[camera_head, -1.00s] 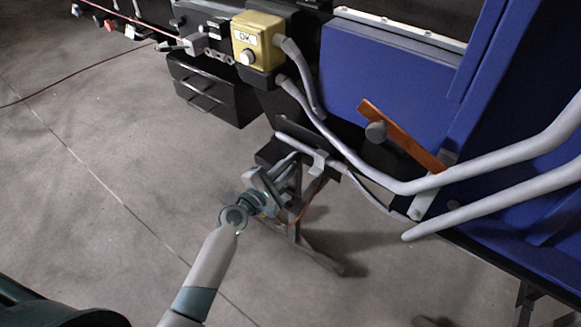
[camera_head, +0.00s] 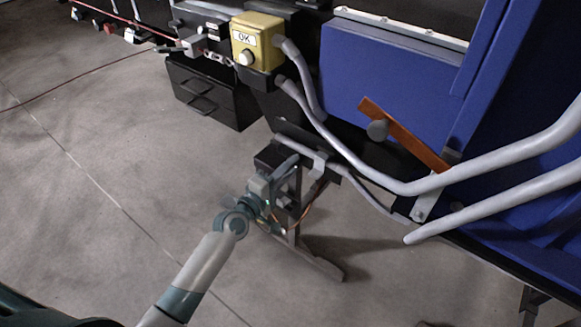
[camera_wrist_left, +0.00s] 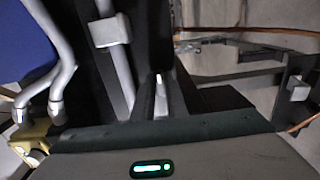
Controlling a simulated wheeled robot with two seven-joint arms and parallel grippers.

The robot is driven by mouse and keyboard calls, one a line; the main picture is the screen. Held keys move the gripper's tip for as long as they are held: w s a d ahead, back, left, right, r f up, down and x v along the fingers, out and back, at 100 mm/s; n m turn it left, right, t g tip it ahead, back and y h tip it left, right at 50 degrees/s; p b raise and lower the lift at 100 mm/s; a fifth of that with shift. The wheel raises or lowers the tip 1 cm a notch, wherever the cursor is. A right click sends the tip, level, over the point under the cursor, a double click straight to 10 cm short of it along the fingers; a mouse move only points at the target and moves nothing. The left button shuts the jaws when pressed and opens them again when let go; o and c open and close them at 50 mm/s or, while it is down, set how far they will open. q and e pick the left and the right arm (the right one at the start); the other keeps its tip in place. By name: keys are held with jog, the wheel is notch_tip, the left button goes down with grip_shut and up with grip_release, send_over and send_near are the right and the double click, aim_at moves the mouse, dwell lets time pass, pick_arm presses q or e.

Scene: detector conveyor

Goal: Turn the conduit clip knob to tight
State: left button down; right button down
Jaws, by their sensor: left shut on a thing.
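My left gripper (camera_head: 283,172) reaches in from below to the black bracket under the grey conduit (camera_head: 352,178). A grey conduit clip (camera_head: 319,163) wraps the conduit just right of the gripper; it also shows in the left wrist view (camera_wrist_left: 110,31). In the left wrist view the dark gripper fingers (camera_wrist_left: 158,95) are close together with a small pale piece between them. The gripper is shut on what seems to be the clip knob, which is mostly hidden by the fingers. I cannot read whether the knob stands at tight. My right gripper is out of view.
An orange lever (camera_head: 405,135) with a grey knob is on the blue housing (camera_head: 375,80) at right. Thick grey pipes (camera_head: 500,158) run across the right. Open floor (camera_head: 90,180) lies left.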

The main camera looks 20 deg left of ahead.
pick_arm(q)
jog(key=c, duration=1.8)
grip_release()
jog(key=shift+o, duration=0.2)
jog(key=shift+s, duration=0.15)
